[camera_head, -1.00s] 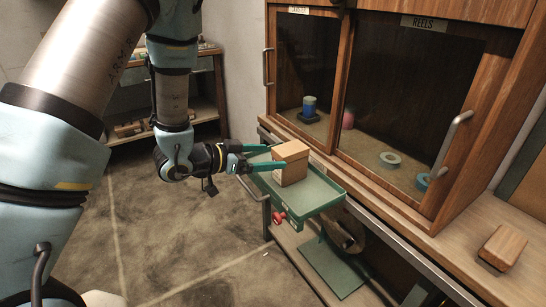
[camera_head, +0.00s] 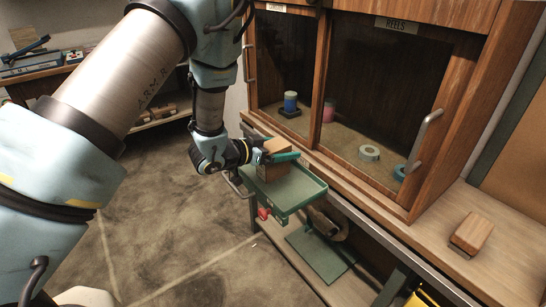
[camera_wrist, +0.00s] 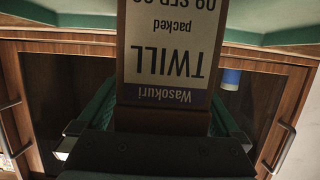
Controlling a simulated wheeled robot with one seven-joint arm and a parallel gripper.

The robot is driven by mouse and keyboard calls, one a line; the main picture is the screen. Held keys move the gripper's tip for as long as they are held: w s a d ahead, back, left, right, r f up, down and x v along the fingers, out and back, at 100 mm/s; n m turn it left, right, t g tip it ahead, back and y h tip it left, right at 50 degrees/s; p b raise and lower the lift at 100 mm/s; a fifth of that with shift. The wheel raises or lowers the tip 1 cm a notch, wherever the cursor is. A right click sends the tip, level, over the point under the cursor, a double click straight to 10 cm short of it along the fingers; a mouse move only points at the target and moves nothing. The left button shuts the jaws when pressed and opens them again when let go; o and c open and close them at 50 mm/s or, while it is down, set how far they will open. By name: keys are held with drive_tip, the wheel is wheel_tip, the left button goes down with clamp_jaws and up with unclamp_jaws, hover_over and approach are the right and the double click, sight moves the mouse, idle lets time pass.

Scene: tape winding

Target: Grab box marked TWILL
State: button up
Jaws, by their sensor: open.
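The box marked TWILL (camera_head: 272,173) is a tan carton at the back left of the green tray. In the wrist view its label (camera_wrist: 168,55) is upside down and reads TWILL, "packed" and "Wasokuri". My gripper (camera_head: 275,157) is open, with its teal fingers around the upper part of the box, one on each side. The wrist view shows the fingers at the left and right of the box. Finger contact cannot be told, and part of the box is hidden behind the near finger.
The green tray (camera_head: 300,190) has free room right of the box. A wooden cabinet with dark panes (camera_head: 375,85) stands close behind, with a handle (camera_head: 425,140) sticking out. A wooden block (camera_head: 472,234) lies on the right counter. A red knob (camera_head: 263,213) shows below the tray.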

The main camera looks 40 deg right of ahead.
drive_tip(key=c, duration=1.4)
drive_tip(key=shift+c, duration=0.5)
drive_tip(key=shift+r, duration=0.1)
